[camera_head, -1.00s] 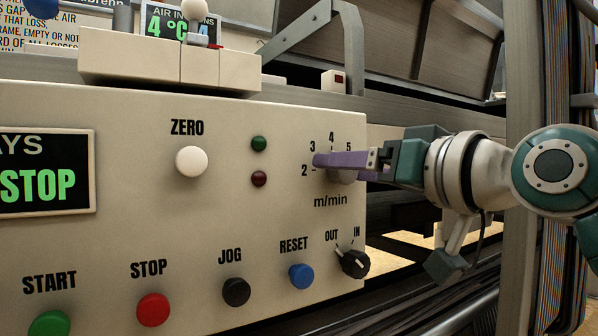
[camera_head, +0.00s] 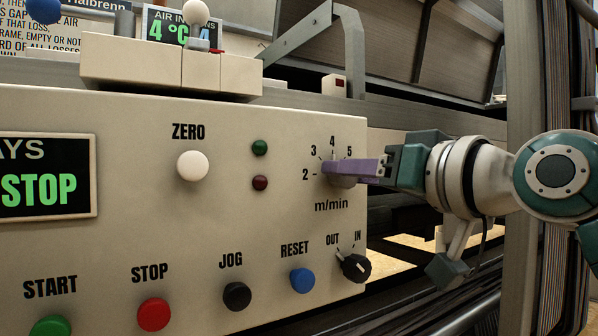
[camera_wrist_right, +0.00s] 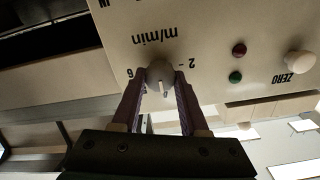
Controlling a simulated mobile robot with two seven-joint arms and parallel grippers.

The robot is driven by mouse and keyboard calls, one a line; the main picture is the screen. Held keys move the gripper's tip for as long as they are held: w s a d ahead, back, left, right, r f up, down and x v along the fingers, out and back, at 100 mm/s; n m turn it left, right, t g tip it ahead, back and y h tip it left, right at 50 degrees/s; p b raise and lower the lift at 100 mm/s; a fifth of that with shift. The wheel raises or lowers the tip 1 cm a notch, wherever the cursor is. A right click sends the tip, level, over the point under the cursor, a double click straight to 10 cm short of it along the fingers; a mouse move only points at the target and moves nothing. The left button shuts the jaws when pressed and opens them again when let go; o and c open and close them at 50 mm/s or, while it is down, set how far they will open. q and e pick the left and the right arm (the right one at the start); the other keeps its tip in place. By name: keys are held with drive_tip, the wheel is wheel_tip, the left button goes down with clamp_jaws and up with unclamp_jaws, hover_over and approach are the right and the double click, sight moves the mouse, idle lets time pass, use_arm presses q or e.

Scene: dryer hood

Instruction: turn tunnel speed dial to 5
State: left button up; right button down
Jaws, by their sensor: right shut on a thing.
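That view is upside down; the pointer mark appears to point near 4, though fingers hide some numbers. My left gripper is not in view.
The OUT/IN knob (camera_head: 356,267) is below the dial. The RESET button (camera_head: 302,280), JOG button (camera_head: 237,296) and white ZERO button (camera_head: 193,166) stick out to the left. A green lamp (camera_head: 260,148) and dark red lamp (camera_head: 260,183) are nearer the dial.

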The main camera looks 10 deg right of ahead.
drive_tip(key=m+p, duration=0.8)
drive_tip(key=p, duration=0.1)
drive_tip(key=shift+d+m+p, duration=0.1)
drive_tip(key=shift+m+p, duration=0.2)
drive_tip(key=shift+f, duration=0.1)
idle(0.5)
drive_tip(key=shift+c, duration=2.2)
unclamp_jaws()
drive_tip(key=p+v, duration=0.1)
drive_tip(key=v, duration=0.9)
drive_tip(key=shift+p, duration=0.4)
drive_tip(key=shift+w, duration=0.1)
